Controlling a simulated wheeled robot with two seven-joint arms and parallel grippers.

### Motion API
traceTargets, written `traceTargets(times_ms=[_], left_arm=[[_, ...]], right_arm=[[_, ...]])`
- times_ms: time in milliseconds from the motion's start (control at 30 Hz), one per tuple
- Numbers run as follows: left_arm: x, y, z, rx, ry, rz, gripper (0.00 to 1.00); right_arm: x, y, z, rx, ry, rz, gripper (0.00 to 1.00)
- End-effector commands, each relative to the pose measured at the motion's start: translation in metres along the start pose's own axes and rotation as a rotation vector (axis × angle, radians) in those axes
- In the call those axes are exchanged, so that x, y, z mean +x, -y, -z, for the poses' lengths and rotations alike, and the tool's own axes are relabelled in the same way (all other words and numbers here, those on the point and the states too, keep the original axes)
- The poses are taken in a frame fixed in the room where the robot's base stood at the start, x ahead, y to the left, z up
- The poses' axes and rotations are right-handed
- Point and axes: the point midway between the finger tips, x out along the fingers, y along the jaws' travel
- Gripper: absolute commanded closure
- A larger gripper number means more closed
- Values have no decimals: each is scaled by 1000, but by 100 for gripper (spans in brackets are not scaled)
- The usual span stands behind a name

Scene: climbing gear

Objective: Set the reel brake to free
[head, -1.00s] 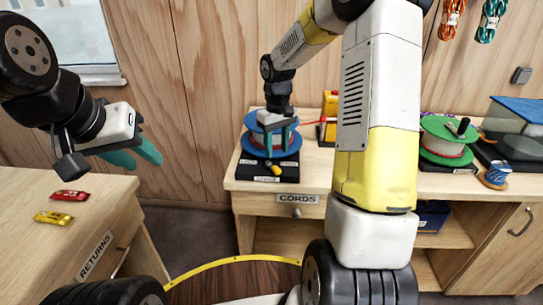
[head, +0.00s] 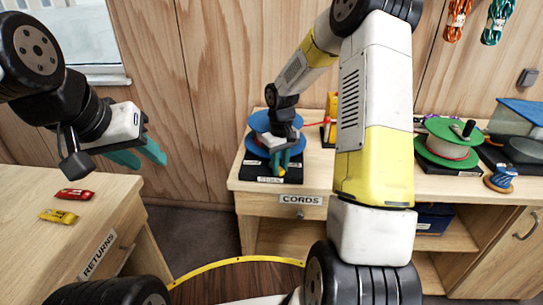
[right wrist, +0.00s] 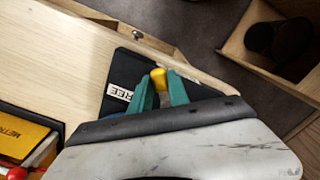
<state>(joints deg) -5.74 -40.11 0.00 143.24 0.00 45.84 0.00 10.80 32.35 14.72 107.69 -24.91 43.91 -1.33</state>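The reel (head: 258,122) has blue flanges and stands upright on a black base (head: 251,170) on the cords counter. Its brake lever has a yellow knob (right wrist: 158,78), which shows small in the head view (head: 282,172). My right gripper (right wrist: 160,80) reaches down in front of the reel, with its teal fingers close on both sides of the knob. It looks shut on the knob. A label reading FREE (right wrist: 117,92) lies on the base beside the fingers, on their left in the right wrist view. My left gripper (head: 142,156) is open and empty, above the floor near the returns table.
A yellow box (right wrist: 22,139) with a red part stands close to the reel. A green-flanged reel (head: 447,142) stands further right on the counter. The returns table (head: 50,205) holds a red and a yellow item. My right arm hides part of the counter.

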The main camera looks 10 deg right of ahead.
Motion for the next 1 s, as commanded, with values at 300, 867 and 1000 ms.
traceTargets(times_ms=[300, 867, 1000], left_arm=[[0, 0, 0, 0, 0, 0, 64], [0, 0, 0, 0, 0, 0, 64], [0, 0, 0, 0, 0, 0, 64]], right_arm=[[0, -3, 0, -54, -1, 0, 100], [-1, -7, 1, -145, -2, -1, 57], [-1, -7, 1, -144, -1, -1, 56]])
